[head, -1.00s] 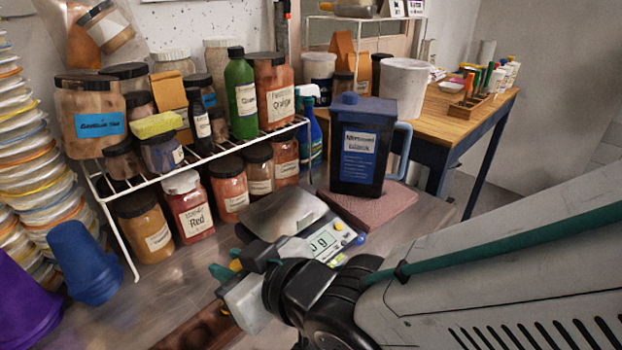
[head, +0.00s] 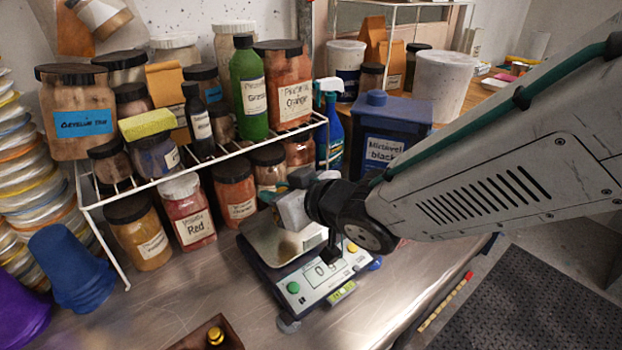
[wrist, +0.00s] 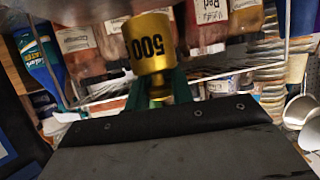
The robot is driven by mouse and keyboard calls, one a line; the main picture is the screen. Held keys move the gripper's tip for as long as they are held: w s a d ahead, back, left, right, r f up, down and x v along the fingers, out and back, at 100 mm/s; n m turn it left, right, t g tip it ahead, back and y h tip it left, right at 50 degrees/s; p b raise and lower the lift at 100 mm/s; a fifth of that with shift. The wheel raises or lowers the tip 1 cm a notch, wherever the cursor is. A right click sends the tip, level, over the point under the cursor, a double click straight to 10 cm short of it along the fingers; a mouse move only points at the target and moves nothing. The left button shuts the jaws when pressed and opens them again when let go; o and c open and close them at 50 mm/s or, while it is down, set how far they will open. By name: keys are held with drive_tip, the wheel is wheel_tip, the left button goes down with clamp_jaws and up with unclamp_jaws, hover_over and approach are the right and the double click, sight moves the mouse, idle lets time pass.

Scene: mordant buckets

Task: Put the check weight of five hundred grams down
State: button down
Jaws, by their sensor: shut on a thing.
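The check weight (wrist: 150,47) is a brass cylinder marked 500 in the wrist view. My gripper (wrist: 158,88) is shut on its narrower end with green fingers. In the head view my gripper (head: 287,196) is over the scale's pan, and its body hides most or all of the weight. The scale (head: 318,276) has a square metal pan (head: 262,243), and its display seems to read 0 g. Whether the weight touches the pan cannot be told.
A wooden box (head: 232,342) with a small brass weight (head: 215,336) lies at the front. A white wire rack (head: 150,184) with several pigment jars stands behind the scale. A dark blue container (head: 395,125) stands behind right.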

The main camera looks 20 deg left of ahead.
drive_tip(key=shift+w+a+f, duration=0.1)
drive_tip(key=shift+w+a, duration=0.1)
drive_tip(key=shift+w, duration=0.55)
drive_tip(key=shift+w+a, duration=0.2)
drive_tip(key=shift+w, duration=0.5)
drive_tip(key=shift+w+a+f, duration=0.1)
drive_tip(key=shift+w+f, duration=0.1)
drive_tip(key=shift+f, duration=1.6)
drive_tip(key=c, duration=1.2)
unclamp_jaws()
drive_tip(key=shift+f, duration=0.2)
